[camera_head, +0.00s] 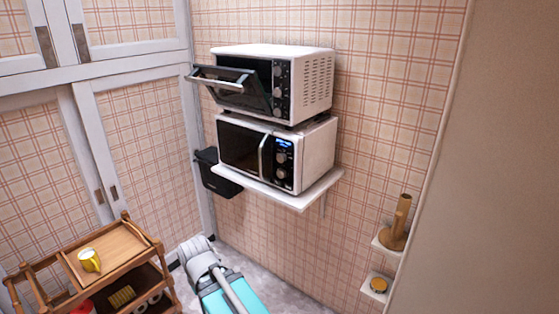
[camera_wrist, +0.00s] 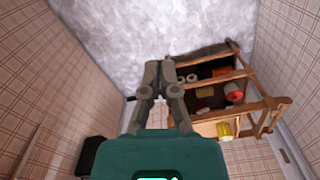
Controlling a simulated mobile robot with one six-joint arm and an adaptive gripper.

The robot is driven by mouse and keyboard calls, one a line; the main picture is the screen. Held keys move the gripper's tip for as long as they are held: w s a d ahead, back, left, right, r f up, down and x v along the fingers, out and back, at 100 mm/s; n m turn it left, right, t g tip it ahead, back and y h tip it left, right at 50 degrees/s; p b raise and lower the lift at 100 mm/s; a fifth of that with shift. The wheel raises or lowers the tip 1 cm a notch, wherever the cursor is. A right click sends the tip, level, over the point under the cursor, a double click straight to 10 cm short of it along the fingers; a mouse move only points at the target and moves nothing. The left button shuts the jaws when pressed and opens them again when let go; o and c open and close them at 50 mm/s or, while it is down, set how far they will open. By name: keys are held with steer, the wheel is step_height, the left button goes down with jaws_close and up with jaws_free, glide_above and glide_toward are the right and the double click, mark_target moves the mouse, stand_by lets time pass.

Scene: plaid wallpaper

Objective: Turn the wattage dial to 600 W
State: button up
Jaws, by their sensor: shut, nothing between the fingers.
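The white microwave (camera_head: 313,152) stands on a wall shelf in the head view. Its black control panel (camera_head: 282,166) has a lit blue display at the top, with round knobs below it. The knobs (camera_head: 281,174) are too small for me to read their marks or setting, and I cannot tell which one is the wattage dial. The microwave's door looks closed. My gripper (camera_wrist: 160,66) shows in the wrist view with its fingertips together and nothing held. It points toward bare floor, away from the microwave, which I cannot make out in that view.
A white toaster oven (camera_head: 315,80) with its door tilted open sits on the microwave. A white shelf (camera_head: 305,198) supports both. A black bin (camera_head: 214,172) is left of them. A wooden trolley (camera_head: 122,232) with a yellow mug (camera_head: 89,260) stands at lower left. Small shelves are at right.

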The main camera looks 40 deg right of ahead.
steer(key=o, duration=0.4)
steer(key=shift+w+d, duration=0.1)
steer(key=shift+d, duration=0.1)
steer(key=o, duration=0.7)
steer(key=d, duration=0.1)
steer(key=w+d+n+h, duration=0.1)
steer(key=d+r+h+p, duration=0.1)
steer(key=shift+w+d+r+n, duration=0.1)
steer(key=shift+w+d+n, duration=0.2)
steer(key=shift+w, duration=0.1)
steer(key=shift+c, duration=0.2)
steer(key=n+t+h+p, duration=0.5)
steer(key=n+h+p, duration=0.1)
steer(key=n+h, duration=1)
glide_toward(280, 159)
steer(key=s+a+n, duration=0.1)
steer(key=a, duration=0.3)
steer(key=shift+s+r+y, duration=0.1)
steer(key=shift+r+y, duration=0.2)
steer(key=shift+r, duration=0.05)
steer(key=shift+d, duration=0.1)
steer(key=x, duration=1.3)
steer(key=shift+d, duration=0.3)
